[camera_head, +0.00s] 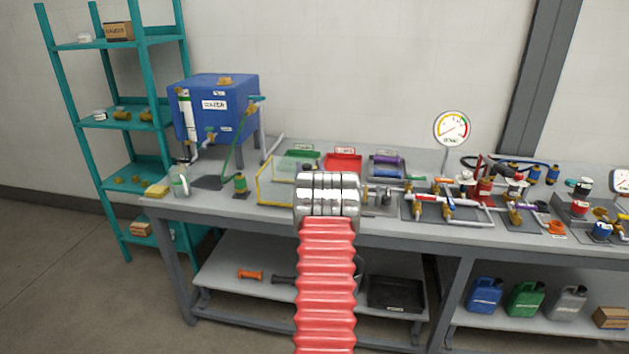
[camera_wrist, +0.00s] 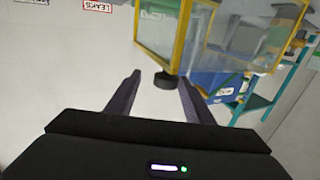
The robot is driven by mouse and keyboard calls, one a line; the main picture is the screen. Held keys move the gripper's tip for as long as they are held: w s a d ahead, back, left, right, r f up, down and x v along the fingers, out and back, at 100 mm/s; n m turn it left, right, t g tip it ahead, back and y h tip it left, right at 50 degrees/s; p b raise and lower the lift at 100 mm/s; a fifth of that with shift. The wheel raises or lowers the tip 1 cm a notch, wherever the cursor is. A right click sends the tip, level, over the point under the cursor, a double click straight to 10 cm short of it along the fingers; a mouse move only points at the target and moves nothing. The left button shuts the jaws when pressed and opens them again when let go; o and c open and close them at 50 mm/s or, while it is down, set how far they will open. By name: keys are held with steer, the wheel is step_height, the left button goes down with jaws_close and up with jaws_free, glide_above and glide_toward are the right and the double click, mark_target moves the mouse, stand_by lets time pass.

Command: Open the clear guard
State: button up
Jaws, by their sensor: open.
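The clear guard (camera_head: 278,184), a see-through box with yellow edges, stands on the bench left of the middle in the head view. My arm hides its right part there. In the wrist view the guard (camera_wrist: 185,35) fills the upper middle. A dark round knob (camera_wrist: 165,80) sits at its lower corner. My gripper (camera_wrist: 161,88) is open, with one dark finger on each side of the knob in that picture. I cannot tell whether the fingers touch it. The gripper does not show in the head view. The guard looks shut, but its hinge is not clear.
A blue tank (camera_head: 222,110) stands behind the guard to the left, with a green hose. Pipework and a gauge (camera_head: 453,127) are to the right. A teal shelf (camera_head: 155,70) stands at left.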

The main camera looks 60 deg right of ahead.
steer(key=v, duration=1.3)
steer(key=shift+f, duration=0.1)
stand_by(0.5)
steer(key=s+a+f+m+g+y, duration=0.1)
steer(key=s+f+g+y, duration=0.1)
steer(key=f, duration=0.4)
steer(key=s+a+f+g+y, duration=0.1)
steer(key=s+f+g, duration=0.2)
steer(key=f, duration=0.2)
steer(key=a+f+g+y, duration=0.2)
steer(key=a, duration=0.5)
steer(key=s+a+r+n+y, duration=0.1)
steer(key=a+r+n+y, duration=0.2)
steer(key=a, duration=1.6)
steer(key=s+a+r+n+y, duration=0.2)
steer(key=a+r, duration=0.8)
steer(key=a, duration=1)
steer(key=s+a+r+n+y, duration=0.2)
steer(key=a+r+n, duration=0.3)
steer(key=a, duration=1.5)
step_height(320, 180, up, 2)
steer(key=shift+n+t+y, duration=0.4)
steer(key=shift+y, duration=0.4)
